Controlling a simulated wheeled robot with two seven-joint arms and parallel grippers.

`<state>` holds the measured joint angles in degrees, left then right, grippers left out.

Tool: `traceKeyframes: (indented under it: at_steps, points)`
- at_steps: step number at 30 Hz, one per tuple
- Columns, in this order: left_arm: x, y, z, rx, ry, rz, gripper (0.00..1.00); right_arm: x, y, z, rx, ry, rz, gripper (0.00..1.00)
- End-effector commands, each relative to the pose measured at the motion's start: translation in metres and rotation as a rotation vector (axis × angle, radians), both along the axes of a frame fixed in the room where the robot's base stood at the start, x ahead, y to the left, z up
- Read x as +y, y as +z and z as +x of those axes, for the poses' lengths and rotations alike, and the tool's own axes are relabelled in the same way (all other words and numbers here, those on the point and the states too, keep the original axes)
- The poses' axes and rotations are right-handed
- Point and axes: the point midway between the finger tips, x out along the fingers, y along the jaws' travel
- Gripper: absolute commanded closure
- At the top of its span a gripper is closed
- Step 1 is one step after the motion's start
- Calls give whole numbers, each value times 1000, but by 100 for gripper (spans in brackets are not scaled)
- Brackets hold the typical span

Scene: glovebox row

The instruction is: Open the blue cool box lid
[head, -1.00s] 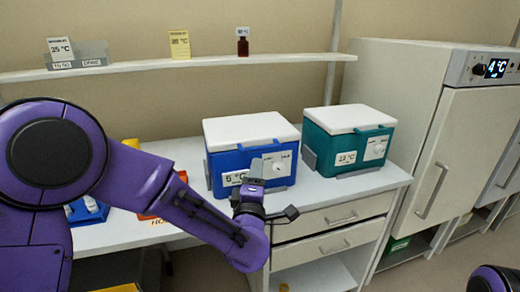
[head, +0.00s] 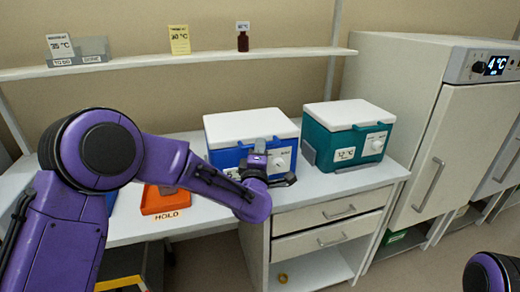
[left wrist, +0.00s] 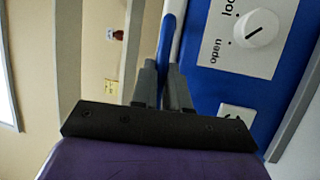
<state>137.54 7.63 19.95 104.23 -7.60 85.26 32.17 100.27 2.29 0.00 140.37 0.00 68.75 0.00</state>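The blue cool box (head: 228,158) stands on the bench with its white lid (head: 250,125) down. My left gripper (head: 262,155) is at its front, at the lid's edge. In the left wrist view the two fingers (left wrist: 163,88) are close together on either side of a blue bar (left wrist: 167,38), which looks like the lid handle; the bar fills the narrow gap. The white dial (left wrist: 262,28) beside it carries the words open and lock, and its mark seems to point toward open. My right gripper is not in view.
A teal cool box (head: 342,140) with a white lid stands close on the right. An orange HOLD tray (head: 165,202) lies on the bench at left. A shelf (head: 150,65) runs above the bench, and a cabinet (head: 440,150) stands at right.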

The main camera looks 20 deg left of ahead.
Motion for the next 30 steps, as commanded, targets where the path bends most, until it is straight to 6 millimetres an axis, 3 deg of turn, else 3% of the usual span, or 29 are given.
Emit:
traceKeyframes:
  at_steps: [8, 18, 30]
  points:
    - [0, 12, 0, 22, 0, -15, 100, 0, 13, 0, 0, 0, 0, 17]
    - [5, 69, 7, 116, 1, -80, 100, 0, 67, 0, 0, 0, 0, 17]
    - [23, 137, 34, 113, 0, -79, 100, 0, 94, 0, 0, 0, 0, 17]
